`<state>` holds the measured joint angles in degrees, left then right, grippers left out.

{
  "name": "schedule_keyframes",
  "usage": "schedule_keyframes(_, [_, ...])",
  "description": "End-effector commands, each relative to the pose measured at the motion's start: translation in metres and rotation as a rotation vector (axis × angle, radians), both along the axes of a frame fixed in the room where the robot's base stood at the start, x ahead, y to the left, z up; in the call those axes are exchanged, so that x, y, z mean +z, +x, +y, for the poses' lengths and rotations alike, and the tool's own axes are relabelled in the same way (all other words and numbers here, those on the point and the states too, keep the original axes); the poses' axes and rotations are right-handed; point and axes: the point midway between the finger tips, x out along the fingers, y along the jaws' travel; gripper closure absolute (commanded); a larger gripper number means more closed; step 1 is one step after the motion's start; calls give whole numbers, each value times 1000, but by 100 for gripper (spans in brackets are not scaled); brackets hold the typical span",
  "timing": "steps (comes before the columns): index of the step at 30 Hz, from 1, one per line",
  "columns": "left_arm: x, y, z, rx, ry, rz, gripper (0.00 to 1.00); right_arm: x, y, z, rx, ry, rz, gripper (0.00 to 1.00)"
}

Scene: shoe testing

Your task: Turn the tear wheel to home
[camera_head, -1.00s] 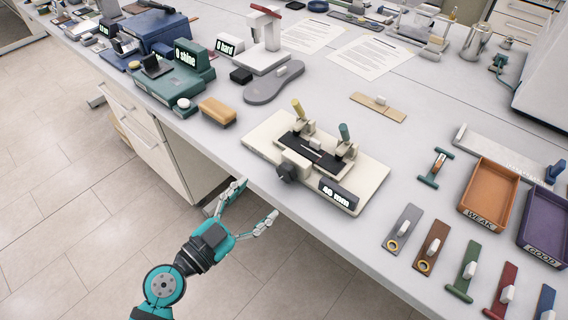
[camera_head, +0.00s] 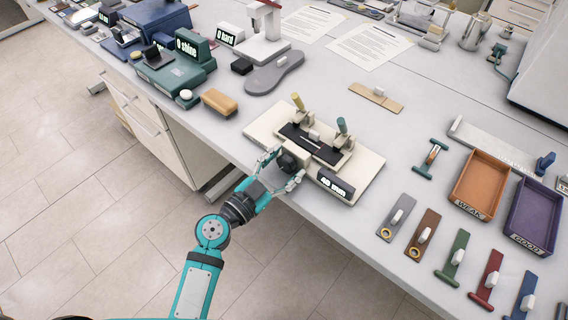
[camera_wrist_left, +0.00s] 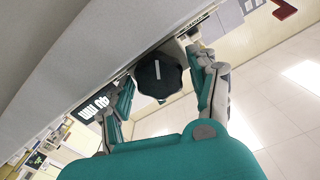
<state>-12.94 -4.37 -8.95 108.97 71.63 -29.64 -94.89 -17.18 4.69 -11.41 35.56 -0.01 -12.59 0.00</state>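The tear tester (camera_head: 262,124) is a cream base at the table's front edge, with a black bed, a yellow-topped and a teal-topped lever, and a display (camera_head: 335,183) that seems to read 40 mm. Its tear wheel (camera_head: 287,161) is a dark knob on the front side. My left gripper (camera_head: 284,167) is open at the front edge, its fingers on either side of the wheel. In the left wrist view the wheel (camera_wrist_left: 158,82), with a pale mark on its face, sits between the open fingers (camera_wrist_left: 163,84). Contact is not clear. My right gripper is out of view.
Several coloured sample strips (camera_head: 456,258) lie right of the tester. An orange WEAK tray (camera_head: 474,207) and a purple GOOD tray (camera_head: 528,240) stand further right. A tan block (camera_head: 219,102) and a grey sole (camera_head: 273,74) lie to the left and behind.

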Motion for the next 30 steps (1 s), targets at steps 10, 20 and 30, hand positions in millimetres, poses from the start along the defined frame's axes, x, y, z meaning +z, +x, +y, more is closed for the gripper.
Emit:
schedule_keyframes(10, [0, 0, 0, 0, 0, 0, 87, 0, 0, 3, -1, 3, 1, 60])
schedule_keyframes(20, [-1, -1, 0, -2, -45, 32, 87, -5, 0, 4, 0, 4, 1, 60])
schedule_keyframes(30, [0, 0, 1, -3, -234, 167, 87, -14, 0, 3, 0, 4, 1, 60])
